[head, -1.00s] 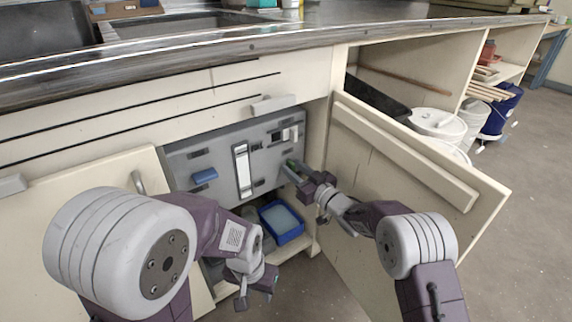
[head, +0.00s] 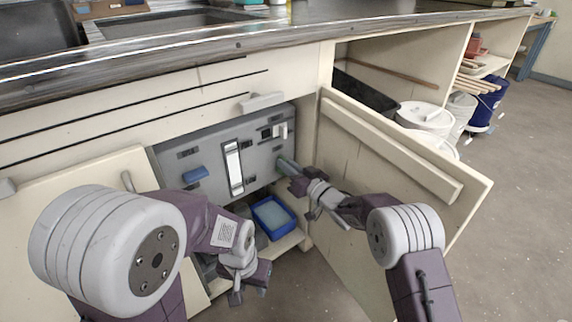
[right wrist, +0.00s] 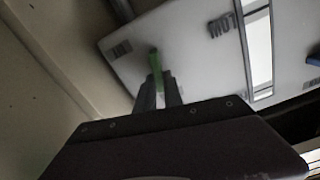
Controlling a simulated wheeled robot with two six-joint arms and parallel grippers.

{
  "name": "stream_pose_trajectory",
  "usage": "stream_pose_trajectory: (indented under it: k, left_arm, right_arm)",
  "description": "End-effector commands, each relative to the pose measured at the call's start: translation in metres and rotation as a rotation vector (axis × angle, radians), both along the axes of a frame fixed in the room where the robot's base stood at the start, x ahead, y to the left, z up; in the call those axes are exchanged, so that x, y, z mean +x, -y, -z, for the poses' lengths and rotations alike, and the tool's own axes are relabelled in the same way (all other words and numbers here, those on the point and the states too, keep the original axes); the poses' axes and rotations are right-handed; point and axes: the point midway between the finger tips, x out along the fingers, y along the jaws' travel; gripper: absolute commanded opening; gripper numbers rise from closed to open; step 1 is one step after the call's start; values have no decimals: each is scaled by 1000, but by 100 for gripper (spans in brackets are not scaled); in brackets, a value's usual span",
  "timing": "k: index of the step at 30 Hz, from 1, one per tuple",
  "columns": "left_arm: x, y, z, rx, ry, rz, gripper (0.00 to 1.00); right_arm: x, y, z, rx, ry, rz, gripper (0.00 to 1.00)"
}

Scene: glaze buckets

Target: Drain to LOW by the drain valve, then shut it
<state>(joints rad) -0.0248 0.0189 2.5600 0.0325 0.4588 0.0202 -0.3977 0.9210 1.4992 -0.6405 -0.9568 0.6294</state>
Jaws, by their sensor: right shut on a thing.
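The grey tank panel (head: 211,163) stands inside the open cabinet under the counter. It carries a tall white level gauge (head: 234,168) and a blue block (head: 196,174). In the right wrist view, the LOW label (right wrist: 222,25) appears upside down beside the gauge strip (right wrist: 259,45); I cannot make out the liquid level. My right gripper (head: 281,162) is at the panel's lower right, shut on the green drain valve handle (right wrist: 155,62). The fingers hide part of the handle. My left gripper (head: 249,288) hangs empty and open, low in front of the cabinet.
A blue tray (head: 290,222) with pale contents sits on the cabinet floor below the panel. The open cabinet door (head: 400,150) stands close beside my right arm. White buckets (head: 424,117) and a dark blue bucket (head: 487,106) are further right. The floor at right is clear.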

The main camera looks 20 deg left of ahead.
Motion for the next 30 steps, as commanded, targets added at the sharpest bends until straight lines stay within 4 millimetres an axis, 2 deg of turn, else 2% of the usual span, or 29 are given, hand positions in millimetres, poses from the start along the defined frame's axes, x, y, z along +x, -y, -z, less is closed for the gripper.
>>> stream_pose_trajectory:
  k: [30]
  left_arm:
    - [0, 0, 4, 0, 0, 0, 36]
  right_arm:
    - [8, 6, 11, 588, -756, 0, 0]
